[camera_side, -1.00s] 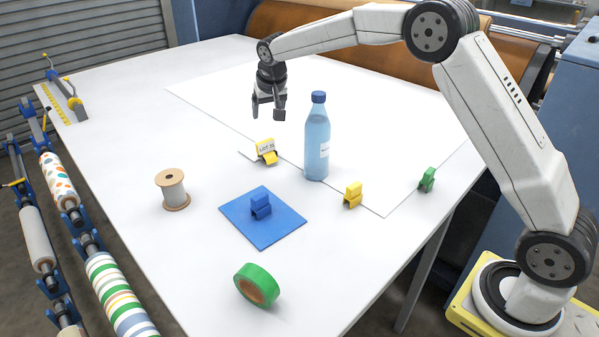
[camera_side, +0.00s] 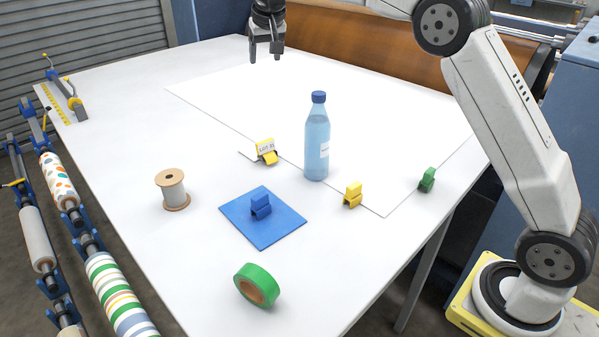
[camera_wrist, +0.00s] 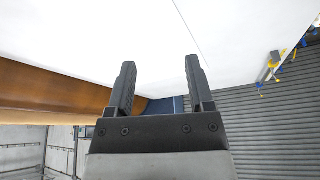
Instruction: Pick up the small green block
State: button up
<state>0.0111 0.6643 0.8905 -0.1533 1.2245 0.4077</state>
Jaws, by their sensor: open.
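The small green block (camera_side: 427,180) stands on the white sheet near the table's right edge, right of the yellow block. My gripper (camera_side: 266,56) is open and empty, high above the far part of the table, well away from the green block. In the wrist view my gripper (camera_wrist: 160,85) shows two dark fingers spread apart with nothing between them. The green block does not show in the wrist view.
A tall blue bottle (camera_side: 317,140) stands mid-table.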

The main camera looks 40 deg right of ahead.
jog(key=shift+r, duration=2.05)
jog(key=n+g+h, duration=0.3)
jog(key=n+h, duration=1.3)
jog(key=n, duration=0.7)
send_over(427, 174)
jog(key=a, duration=0.5)
jog(key=f, duration=3)
jog(key=shift+a, duration=0.2)
jog(key=shift+r, duration=0.1)
jog(key=shift+d, duration=0.15)
jog(key=shift+d, duration=1.2)
jog(key=shift+d, duration=0.15)
jog(key=shift+d, duration=2.45)
